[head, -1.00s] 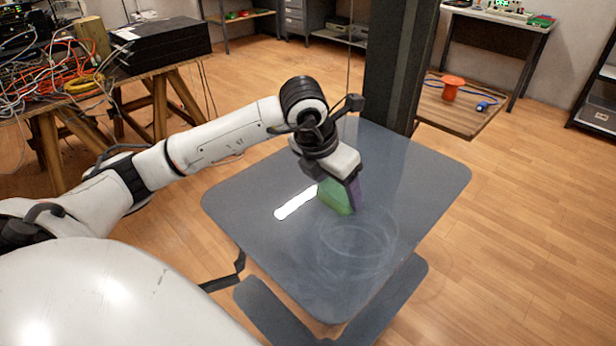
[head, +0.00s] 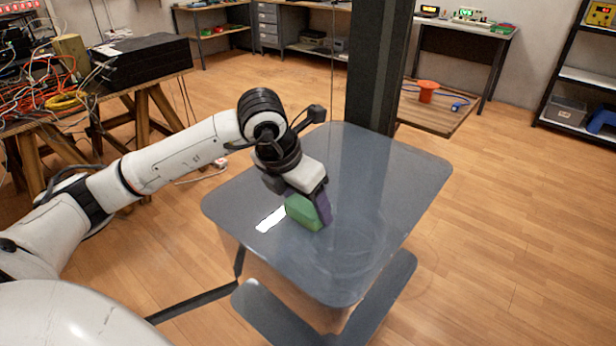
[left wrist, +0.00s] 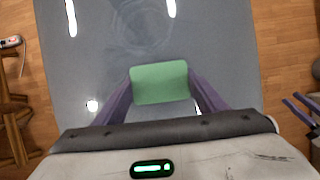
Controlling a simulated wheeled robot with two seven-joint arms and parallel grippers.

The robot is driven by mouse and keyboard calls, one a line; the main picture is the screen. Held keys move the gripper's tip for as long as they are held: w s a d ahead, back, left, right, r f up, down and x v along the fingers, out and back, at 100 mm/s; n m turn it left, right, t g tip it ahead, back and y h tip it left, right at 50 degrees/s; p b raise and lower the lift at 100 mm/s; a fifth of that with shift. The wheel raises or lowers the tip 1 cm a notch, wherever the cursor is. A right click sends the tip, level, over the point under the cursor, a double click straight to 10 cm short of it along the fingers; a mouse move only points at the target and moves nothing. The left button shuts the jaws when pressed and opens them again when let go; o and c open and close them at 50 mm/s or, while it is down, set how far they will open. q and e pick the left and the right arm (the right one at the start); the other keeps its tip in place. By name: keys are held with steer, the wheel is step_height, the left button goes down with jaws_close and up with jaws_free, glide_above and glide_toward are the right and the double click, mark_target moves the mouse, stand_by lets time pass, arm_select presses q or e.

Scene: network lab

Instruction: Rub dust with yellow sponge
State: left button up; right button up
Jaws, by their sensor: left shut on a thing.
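A green block-shaped sponge (head: 303,213) is between the purple fingers of my left gripper (head: 311,208); no yellow sponge shows. The left gripper is shut on it, pointing down at the grey tabletop (head: 400,180). The sponge is at or just above the surface; contact is not clear. In the left wrist view the sponge (left wrist: 160,83) sits between both fingers. Faint pale swirl-like dust (left wrist: 140,32) lies on the tabletop beyond it. In the head view the dust is very faint. Purple finger-like parts at the left wrist view's right edge may be my right gripper (left wrist: 302,108).
A dark post (head: 375,70) stands behind the table. A wooden bench (head: 110,88) with cables and a black box (head: 140,60) is at the left. A low platform with an orange spool (head: 427,91) is behind right. Floor at the right is clear.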

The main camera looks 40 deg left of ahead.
arm_select(q)
steer(key=shift+w+r+p, duration=0.25)
steer(key=shift+r+p, duration=0.2)
steer(key=shift+r, duration=1.25)
steer(key=shift+r+p, duration=0.75)
step_height(320, 180, up, 2)
steer(key=shift+p, duration=0.65)
steer(key=shift+r, duration=0.1)
arm_select(e)
steer(key=shift+s+d+r, duration=0.15)
steer(key=shift+d+r, duration=0.25)
steer(key=shift+r, duration=0.2)
steer(key=shift+s+d+r, duration=0.1)
steer(key=shift+d+r, duration=0.25)
steer(key=shift+r, duration=0.2)
